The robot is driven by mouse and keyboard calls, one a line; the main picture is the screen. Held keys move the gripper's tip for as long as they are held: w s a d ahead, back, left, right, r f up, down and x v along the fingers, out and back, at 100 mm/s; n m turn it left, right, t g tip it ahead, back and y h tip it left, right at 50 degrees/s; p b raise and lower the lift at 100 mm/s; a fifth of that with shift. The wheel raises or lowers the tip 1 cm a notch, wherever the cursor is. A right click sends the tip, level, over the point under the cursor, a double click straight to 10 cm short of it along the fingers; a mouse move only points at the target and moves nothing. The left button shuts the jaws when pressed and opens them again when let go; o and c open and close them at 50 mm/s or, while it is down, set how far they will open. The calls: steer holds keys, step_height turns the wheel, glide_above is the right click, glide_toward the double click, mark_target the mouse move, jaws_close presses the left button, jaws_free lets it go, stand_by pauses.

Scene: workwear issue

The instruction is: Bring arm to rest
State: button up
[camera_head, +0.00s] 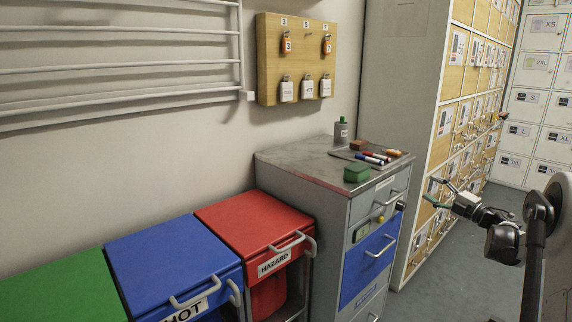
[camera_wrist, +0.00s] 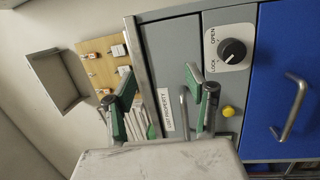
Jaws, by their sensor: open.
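My gripper (camera_head: 434,192) is at the right of the head view, out over the aisle to the right of the grey cabinet (camera_head: 330,230). It is open, and no object shows between its fingers. In the wrist view, the two green-padded fingers of my gripper (camera_wrist: 160,97) stand apart, with the cabinet front behind them. A grey drawer handle (camera_wrist: 184,113) shows between the fingers, but the head view shows my gripper apart from the cabinet. The cabinet's blue drawer (camera_head: 368,262) looks shut.
Red (camera_head: 250,220), blue (camera_head: 170,260) and green (camera_head: 65,290) bins stand left of the cabinet. Pens (camera_head: 372,158) and a green box (camera_head: 356,173) lie on its top. A padlock board (camera_head: 297,60) hangs above. Lockers (camera_head: 465,100) stand behind my gripper. Grey floor (camera_head: 450,275) is clear.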

steer(key=a+r+m+t+h, duration=0.2)
steer(key=r+m+h, duration=0.15)
steer(key=r, duration=0.45)
steer(key=a+r+m+t+h, duration=0.2)
steer(key=a+r+m, duration=0.15)
steer(key=r, duration=0.55)
steer(key=s+a+r+m+h, duration=0.4)
steer(key=s+r+m+h, duration=0.3)
steer(key=m, duration=0.1)
steer(key=s+a+f+m+g+y, duration=0.1)
steer(key=s+a+f+m+g, duration=0.4)
steer(key=s, duration=1)
steer(key=s+a+f+m+g, duration=0.1)
steer(key=s+a+f+g, duration=0.3)
steer(key=s+a+f, duration=0.85)
steer(key=s+a+f+m+g+y, duration=0.1)
steer(key=s+a+f+m+g, duration=0.35)
steer(key=s, duration=1.15)
step_height(320, 180, up, 12)
steer(key=a+n+p, duration=0.1)
steer(key=p, duration=1.4)
steer(key=shift+w, duration=0.15)
steer(key=shift+r+n, duration=0.1)
steer(key=shift+n, duration=0.15)
